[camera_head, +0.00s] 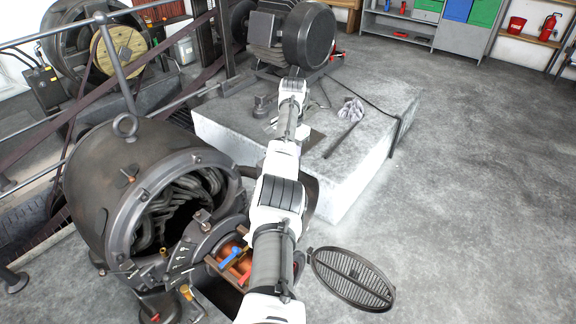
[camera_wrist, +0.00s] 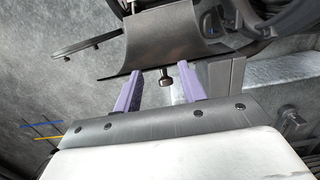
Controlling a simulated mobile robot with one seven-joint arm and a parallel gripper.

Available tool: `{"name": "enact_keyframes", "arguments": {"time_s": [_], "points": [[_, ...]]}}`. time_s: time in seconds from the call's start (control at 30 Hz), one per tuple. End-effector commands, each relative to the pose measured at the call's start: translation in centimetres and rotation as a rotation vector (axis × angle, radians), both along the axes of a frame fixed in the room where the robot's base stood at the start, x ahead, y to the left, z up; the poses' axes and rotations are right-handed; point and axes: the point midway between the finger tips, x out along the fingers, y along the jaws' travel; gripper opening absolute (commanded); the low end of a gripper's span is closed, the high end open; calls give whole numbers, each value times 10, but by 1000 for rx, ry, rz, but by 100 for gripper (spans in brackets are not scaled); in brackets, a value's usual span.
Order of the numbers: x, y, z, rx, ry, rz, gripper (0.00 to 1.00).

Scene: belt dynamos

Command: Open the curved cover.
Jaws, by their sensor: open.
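In the wrist view the curved cover (camera_wrist: 185,40) is a dark grey, bowed metal plate ahead of my gripper (camera_wrist: 160,73). A small dark knob (camera_wrist: 165,79) sticks out from below its lower edge. My two purple fingers are spread apart, one on each side of the knob, with visible gaps; I cannot tell how deep the knob sits between them. Nothing is held. In the head view my arm runs up the middle of the picture, and I cannot make out my fingers or the curved cover there.
A large dark dynamo (camera_head: 110,185) with an open, coil-filled end stands left of my arm. A pale concrete plinth (camera_head: 345,185) lies beyond it. An oval slatted grille (camera_head: 353,278) stands out at lower right. The grey floor (camera_head: 480,190) at right is clear.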

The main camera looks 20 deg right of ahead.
Motion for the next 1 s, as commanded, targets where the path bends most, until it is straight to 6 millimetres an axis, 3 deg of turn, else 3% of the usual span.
{"name": "enact_keyframes", "arguments": {"time_s": [0.2, 0.37, 0.87, 1.0], "points": [[3, -4, 51, 0, -3, 1, 41], [4, -6, 74, 0, -1, 0, 41], [4, -7, 85, 0, 0, -1, 41], [11, -4, 85, -17, -27, 9, 23]]}}
